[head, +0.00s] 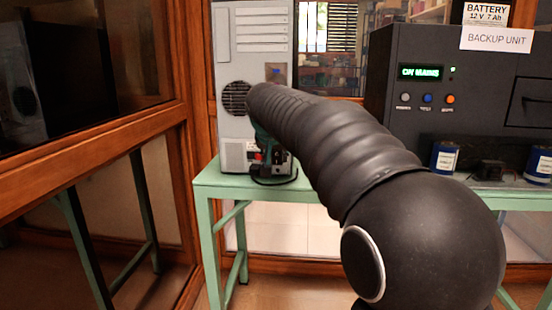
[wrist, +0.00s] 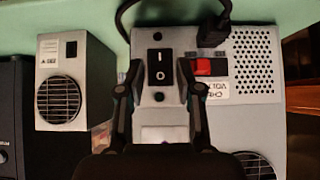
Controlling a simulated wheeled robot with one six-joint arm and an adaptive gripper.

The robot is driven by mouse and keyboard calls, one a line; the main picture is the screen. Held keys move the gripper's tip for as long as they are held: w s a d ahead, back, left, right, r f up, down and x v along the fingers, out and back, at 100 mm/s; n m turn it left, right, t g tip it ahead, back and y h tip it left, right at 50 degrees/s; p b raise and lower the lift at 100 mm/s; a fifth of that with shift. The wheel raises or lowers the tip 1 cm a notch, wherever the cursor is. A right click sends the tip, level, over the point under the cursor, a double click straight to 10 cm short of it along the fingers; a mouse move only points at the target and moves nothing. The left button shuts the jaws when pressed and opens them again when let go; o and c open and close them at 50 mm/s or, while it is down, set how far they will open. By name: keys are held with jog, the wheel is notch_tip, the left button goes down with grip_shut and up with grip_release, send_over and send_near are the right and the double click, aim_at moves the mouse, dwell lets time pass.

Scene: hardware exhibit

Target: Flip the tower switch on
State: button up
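The grey tower (head: 232,130) stands on a green table in the head view, its lower back partly hidden by my arm. In the wrist view, its black rocker switch (wrist: 159,66), marked I and O, sits on a grey panel. The I is toward the top of the picture and the O below it. I cannot tell which side is pressed in. My gripper (wrist: 154,80) is open, with one finger on each side of the switch and nothing between them. Contact with the panel cannot be told.
Beside the switch in the wrist view are a black power plug (wrist: 212,30) and a red selector (wrist: 202,67). A smaller grey box (wrist: 75,85) with a round grille is left. In the head view, the black backup unit (head: 470,100) stands right and wood-framed glass (head: 85,175) left.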

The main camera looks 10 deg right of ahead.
aim_at(276, 164)
jog(key=shift+x, duration=1.1)
grip_shut()
jog(key=f+b, duration=0.1)
jog(key=b, duration=0.2)
jog(key=shift+t, duration=0.3)
jog(key=b, duration=0.2)
jog(key=shift+t+b, duration=0.3)
jog(key=b, duration=0.3)
jog(key=t+h+b, duration=0.1)
jog(key=b, duration=0.2)
jog(key=shift+s+f+t, duration=0.1)
jog(key=shift+f+t, duration=0.1)
jog(key=shift+t, duration=0.1)
jog(key=shift+r+t+b, duration=0.15)
jog(key=shift+t+b, duration=0.25)
jog(key=shift+b, duration=0.45)
jog(key=shift+r, duration=0.15)
